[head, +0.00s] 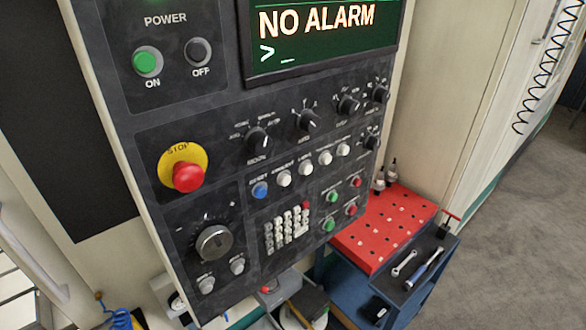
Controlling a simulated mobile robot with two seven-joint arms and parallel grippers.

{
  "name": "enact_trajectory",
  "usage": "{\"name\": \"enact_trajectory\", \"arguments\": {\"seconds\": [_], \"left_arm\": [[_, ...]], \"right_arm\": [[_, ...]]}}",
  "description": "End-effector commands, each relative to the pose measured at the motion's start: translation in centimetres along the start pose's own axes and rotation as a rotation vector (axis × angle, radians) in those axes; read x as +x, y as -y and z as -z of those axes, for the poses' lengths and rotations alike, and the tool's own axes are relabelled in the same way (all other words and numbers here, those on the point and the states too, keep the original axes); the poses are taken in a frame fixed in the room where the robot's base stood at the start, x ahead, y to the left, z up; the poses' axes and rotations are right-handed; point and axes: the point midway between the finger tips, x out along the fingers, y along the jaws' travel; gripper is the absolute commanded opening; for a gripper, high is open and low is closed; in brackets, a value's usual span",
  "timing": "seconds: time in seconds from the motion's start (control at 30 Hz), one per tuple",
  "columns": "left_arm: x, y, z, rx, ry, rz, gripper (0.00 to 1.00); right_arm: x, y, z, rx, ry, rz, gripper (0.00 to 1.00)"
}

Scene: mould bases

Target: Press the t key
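The keypad (287,231) is a block of small whitish keys with one red key (306,205) at its upper right corner. It sits low on the dark, tilted control panel (190,115), in the lower middle of the head view. The lettering on the keys is too small to read, so I cannot tell which one is the t key. The screen (325,30) at the top reads "NO ALARM" with a ">" prompt below it. Neither of my grippers is in view, and nothing touches the keypad.
Near the keypad are a large dial (214,243), a red stop button (187,177), a row of round buttons with a blue one (260,190), and green and red buttons. At right stands a blue tool cart (430,262) with a red perforated top. Open grey floor (510,240) lies further right.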

Motion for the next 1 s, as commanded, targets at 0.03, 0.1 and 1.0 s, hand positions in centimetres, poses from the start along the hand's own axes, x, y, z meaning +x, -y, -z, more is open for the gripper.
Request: {"name": "enact_trajectory", "arguments": {"seconds": [0.03, 0.1, 1.0], "left_arm": [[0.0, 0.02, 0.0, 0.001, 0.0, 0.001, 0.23], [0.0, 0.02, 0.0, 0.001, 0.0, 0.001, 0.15], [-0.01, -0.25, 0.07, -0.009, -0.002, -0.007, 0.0]], "right_arm": [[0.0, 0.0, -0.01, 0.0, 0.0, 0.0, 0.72], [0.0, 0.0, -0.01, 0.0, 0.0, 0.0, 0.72], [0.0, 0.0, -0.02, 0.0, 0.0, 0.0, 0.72]]}}
